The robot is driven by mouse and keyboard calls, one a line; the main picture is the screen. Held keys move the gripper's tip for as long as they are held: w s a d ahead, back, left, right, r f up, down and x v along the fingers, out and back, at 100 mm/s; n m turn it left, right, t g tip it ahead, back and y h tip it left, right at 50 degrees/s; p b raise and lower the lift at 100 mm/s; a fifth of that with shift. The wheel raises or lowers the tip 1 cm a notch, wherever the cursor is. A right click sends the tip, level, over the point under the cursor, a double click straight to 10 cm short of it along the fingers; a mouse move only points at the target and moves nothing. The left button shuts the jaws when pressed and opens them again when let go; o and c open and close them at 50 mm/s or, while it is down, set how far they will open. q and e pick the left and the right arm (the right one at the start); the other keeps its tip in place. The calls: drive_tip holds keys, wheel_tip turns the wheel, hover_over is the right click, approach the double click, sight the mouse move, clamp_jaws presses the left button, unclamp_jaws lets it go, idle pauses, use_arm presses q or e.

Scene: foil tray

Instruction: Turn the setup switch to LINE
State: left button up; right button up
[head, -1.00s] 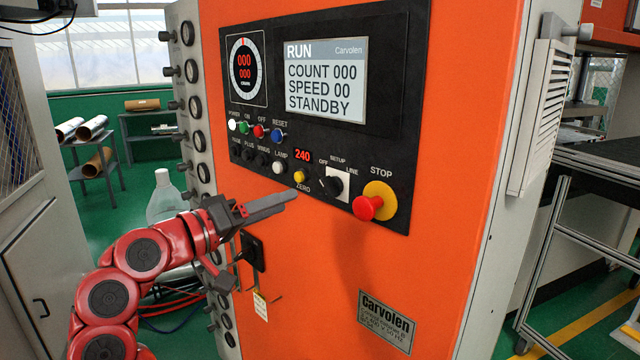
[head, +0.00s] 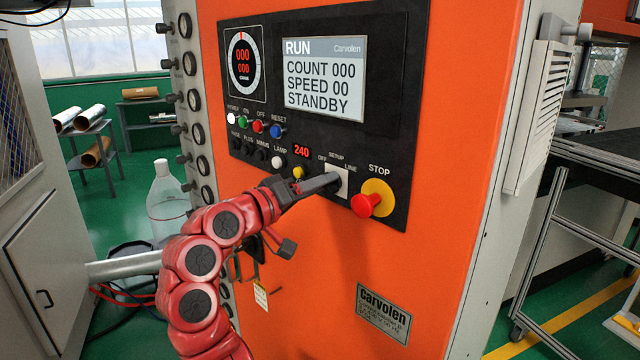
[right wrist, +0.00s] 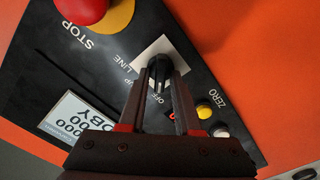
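The setup switch is a black knob (right wrist: 160,68) on a white square plate (head: 343,187), between the OFF and LINE labels on the dark panel. In the right wrist view its pale mark points toward OFF. My right gripper (head: 336,181) is at the switch, covering most of the knob in the head view. In the right wrist view its two fingers (right wrist: 162,78) are apart, one on each side of the knob. A narrow gap seems to show beside the knob; contact is hard to tell. My left gripper is not in view.
The red STOP button (head: 366,204) on its yellow disc is close right of the switch. A yellow ZERO button (head: 298,172) and the red 240 readout (head: 301,152) are close left. The screen (head: 325,77) reads RUN and STANDBY. The orange front below is mostly clear.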

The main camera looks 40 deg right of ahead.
clamp_jaws()
drive_tip(key=m+b, duration=0.3)
drive_tip(key=m, duration=0.3)
drive_tip(key=m+b, duration=0.2)
drive_tip(key=m, duration=0.4)
drive_tip(key=m+b, duration=0.3)
drive_tip(key=m, duration=0.2)
drive_tip(key=shift+s+m+b, duration=0.3)
drive_tip(key=shift+s+m, duration=0.1)
idle(0.6)
